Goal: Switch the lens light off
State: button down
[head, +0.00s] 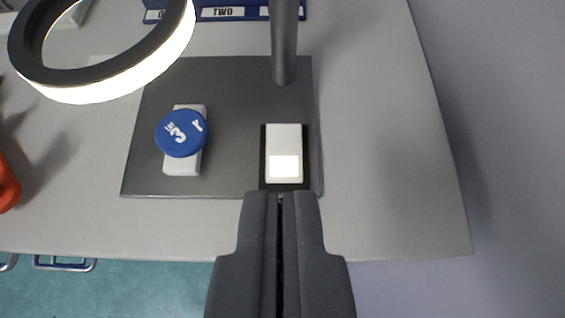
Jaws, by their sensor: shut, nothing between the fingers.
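The lens light is a ring lamp (110,88) with a dark rim and a bright, glowing white band, at the upper left of the head view. A white rocker switch (284,138) in a black frame sits on the dark grey base plate (235,95). The near half of the switch shows a bright lit patch. My gripper (280,196) is shut and empty. Its tips appear just below the near edge of the switch in the picture; I cannot tell whether they touch it.
A dark post (284,45) rises behind the switch. An orange object (7,185) is at the left edge. The grey table (385,150) is clear to the right.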

jog(key=b, duration=0.1)
send_over(281, 140)
jog(key=s, duration=0.2)
jog(key=f, duration=0.6)
jog(key=shift+s, duration=0.2)
jog(key=shift+w+f+b, duration=0.2)
jog(key=shift+f+b, duration=0.15)
jog(key=shift+f, duration=0.85)
jog(key=shift+w+f, duration=0.15)
jog(key=shift+f, duration=0.75)
jog(key=shift+w, duration=0.1)
jog(key=shift+w+r, duration=0.2)
jog(key=shift+w, duration=0.55)
jog(key=shift+r, duration=0.15)
